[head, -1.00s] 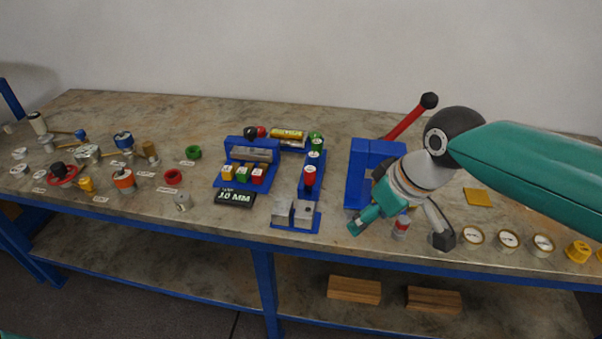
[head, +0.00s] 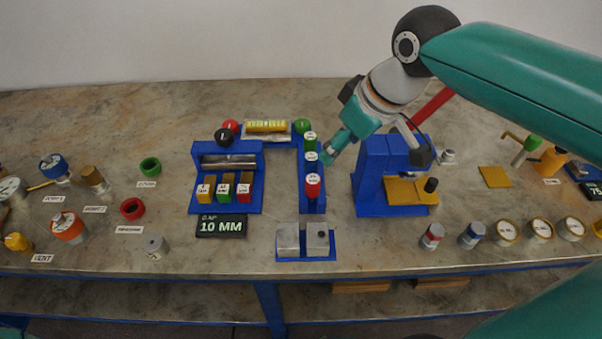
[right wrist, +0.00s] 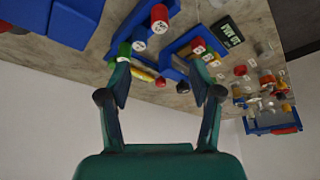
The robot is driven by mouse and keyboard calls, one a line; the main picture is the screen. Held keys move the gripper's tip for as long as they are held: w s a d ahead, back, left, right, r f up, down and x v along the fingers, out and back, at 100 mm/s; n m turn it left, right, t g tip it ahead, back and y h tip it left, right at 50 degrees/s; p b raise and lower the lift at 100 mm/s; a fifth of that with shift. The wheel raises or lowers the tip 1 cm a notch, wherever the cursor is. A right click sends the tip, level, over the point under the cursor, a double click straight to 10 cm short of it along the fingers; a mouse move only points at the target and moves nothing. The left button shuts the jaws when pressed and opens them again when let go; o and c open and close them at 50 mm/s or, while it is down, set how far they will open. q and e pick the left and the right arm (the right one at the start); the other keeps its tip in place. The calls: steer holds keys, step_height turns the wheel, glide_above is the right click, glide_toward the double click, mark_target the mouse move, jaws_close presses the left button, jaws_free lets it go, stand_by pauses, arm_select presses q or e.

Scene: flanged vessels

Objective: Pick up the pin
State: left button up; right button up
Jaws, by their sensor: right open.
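Several capped cylinders that look like pins stand in a row on a narrow blue rack: a red one (head: 313,186), a pale-topped one (head: 311,163) and a green one (head: 310,141). I cannot tell which of them is the pin. My right gripper (head: 377,155) is open and empty, above and to the right of the rack, with its teal finger close to the pale and green caps. In the right wrist view, the gripper (right wrist: 162,72) has its fingers apart, and the green cap (right wrist: 124,50) shows near the left fingertip. My left gripper is not in view.
A blue block fixture (head: 371,185) with a red lever stands right of the rack. A blue holder (head: 227,150) with coloured blocks and a 10 MM display (head: 221,226) are left. Grey metal blocks (head: 302,240) sit in front. Gauges (head: 506,231) line the right front edge.

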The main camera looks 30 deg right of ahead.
steer(key=b, duration=0.1)
glide_toward(313, 178)
steer(key=x, duration=0.4)
steer(key=shift+a+f, duration=0.15)
steer(key=shift+f, duration=0.25)
steer(key=shift+x, duration=2.95)
steer(key=shift+w, duration=0.1)
jaws_close()
